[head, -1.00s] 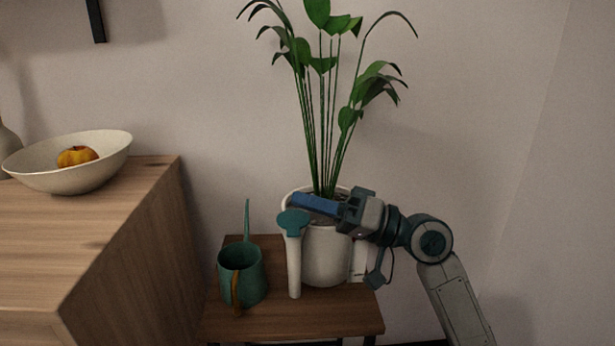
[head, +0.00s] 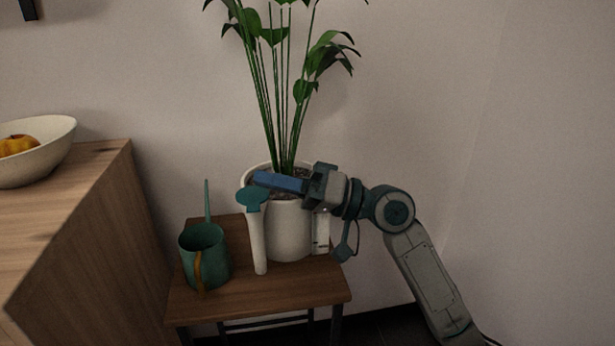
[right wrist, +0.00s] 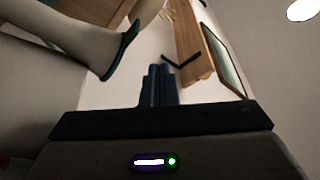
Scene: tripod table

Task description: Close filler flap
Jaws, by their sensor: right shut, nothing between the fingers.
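The teal filler flap (head: 252,199) is at the top of a white filler tube (head: 258,243) at the front of the white planter (head: 288,232). From the head I cannot tell how far the flap stands open. In the right wrist view the flap (right wrist: 123,50) is a teal disc seen nearly edge-on at the tube's end. My right gripper (head: 259,179) reaches in from the right over the planter rim, its blue fingers shut and empty. Its tips appear just above and behind the flap. The fingers (right wrist: 158,71) also show right of the flap in the wrist view, apart from it in the picture.
A green watering can (head: 204,256) stands left of the tube on the small wooden table (head: 285,288). Tall plant stems (head: 284,110) rise behind my gripper. A wooden cabinet (head: 75,240) with a bowl (head: 50,152) is at left. The wall at right is bare.

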